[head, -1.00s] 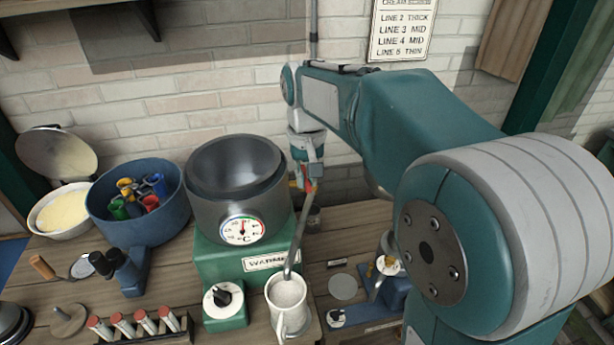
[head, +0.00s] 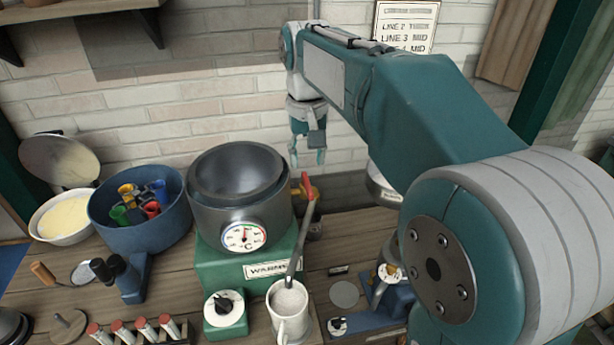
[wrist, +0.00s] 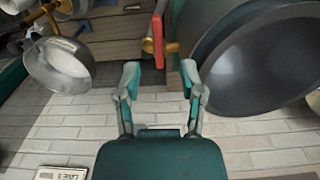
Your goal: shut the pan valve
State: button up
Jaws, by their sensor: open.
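The steel pan (head: 240,207) sits on the green warmer, with a round dial on its front. A brass valve (head: 318,190) with a red lever (head: 307,184) is at the pan's right side; the lever stands up, slightly tilted. A grey pipe (head: 296,250) runs from near there down into the white mug (head: 290,312). My gripper (head: 307,158) is above and behind the lever, near the wall. In the wrist view my gripper (wrist: 160,78) is open and empty. The red lever (wrist: 158,38) is just beyond the fingertips, apparently apart from them, beside the pan (wrist: 262,72).
The warmer (head: 222,262) has a black knob (head: 223,306) in front. A blue pot (head: 120,235) with coloured pieces stands left. Red-capped tubes (head: 125,330) stand in front. The brick wall is close behind my gripper.

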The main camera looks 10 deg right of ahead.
aim_at(307, 187)
notch_tip(307, 187, up, 5)
jog(key=shift+f, duration=0.1)
dwell(0.3)
jog(key=s+d+f+t, duration=0.2)
jog(key=s+f, duration=0.4)
jog(key=s, duration=0.4)
jog(key=s+d+f+t, duration=0.2)
jog(key=s+f, duration=0.4)
jog(key=s, duration=0.4)
jog(key=shift+s+d+f+t, duration=0.15)
jog(key=shift+s+d+t, duration=0.2)
jog(key=shift+t, duration=0.45)
jog(key=shift+a, duration=0.1)
dwell(0.5)
